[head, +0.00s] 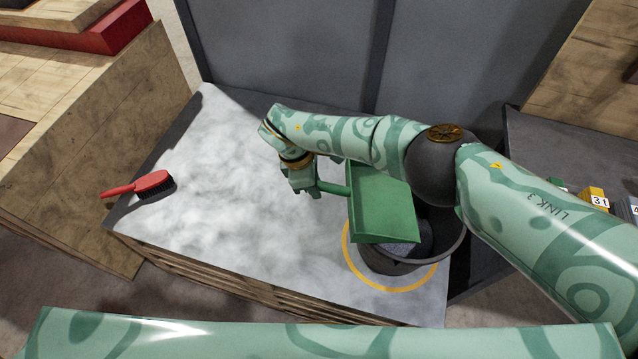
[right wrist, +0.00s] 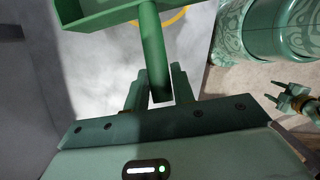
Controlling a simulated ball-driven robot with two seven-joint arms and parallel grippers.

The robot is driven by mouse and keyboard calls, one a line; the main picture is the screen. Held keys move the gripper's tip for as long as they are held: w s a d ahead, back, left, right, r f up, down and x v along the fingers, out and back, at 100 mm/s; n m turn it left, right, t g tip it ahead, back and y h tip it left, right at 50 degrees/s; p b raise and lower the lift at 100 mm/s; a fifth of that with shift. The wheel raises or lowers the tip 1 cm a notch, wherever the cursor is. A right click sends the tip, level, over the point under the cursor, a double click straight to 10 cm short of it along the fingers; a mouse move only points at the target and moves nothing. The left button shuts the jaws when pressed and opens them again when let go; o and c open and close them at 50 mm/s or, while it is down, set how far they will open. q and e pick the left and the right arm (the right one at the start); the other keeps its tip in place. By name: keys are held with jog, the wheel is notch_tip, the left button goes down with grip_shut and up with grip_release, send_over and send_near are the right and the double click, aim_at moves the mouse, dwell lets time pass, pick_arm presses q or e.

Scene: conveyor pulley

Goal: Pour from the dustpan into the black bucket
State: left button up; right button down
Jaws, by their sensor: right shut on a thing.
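My right gripper (head: 304,181) is shut on the handle of the green dustpan (head: 384,208). The handle also shows between the fingers in the right wrist view (right wrist: 153,50). The pan is over the black bucket (head: 452,248) and tilted, its underside facing the head camera; whether anything is in it is hidden. The bucket stands upright on the table, partly covered by the pan and my arm. Grey material (head: 398,249) shows inside it. My left gripper (right wrist: 292,100) shows small at the right of the right wrist view, fingers apart and empty; the head view does not show it.
The bucket stands within a yellow ring on the grey-white tabletop (head: 225,170). A red brush (head: 150,184) lies at the table's left edge. Grey panels (head: 290,50) rise behind. Numbered yellow blocks (head: 594,197) sit at right. The tabletop's middle left is clear.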

jog(key=shift+a+f+h+b, duration=0.3)
jog(key=shift+f+h+b, duration=0.1)
jog(key=shift+f+b, duration=0.6)
pick_arm(q)
jog(key=f, duration=0.3)
jog(key=shift+s, duration=0.2)
pick_arm(e)
jog(key=shift+r, duration=0.25)
pick_arm(q)
jog(key=shift+r, duration=0.15)
pick_arm(e)
jog(key=shift+r, duration=0.1)
jog(key=shift+r+p, duration=1.3)
jog(key=shift+r, duration=0.2)
pick_arm(q)
notch_tip(320, 180, up, 2)
jog(key=shift+w+r, duration=0.15)
jog(key=shift+r, duration=0.05)
pick_arm(e)
jog(key=shift+f, duration=0.1)
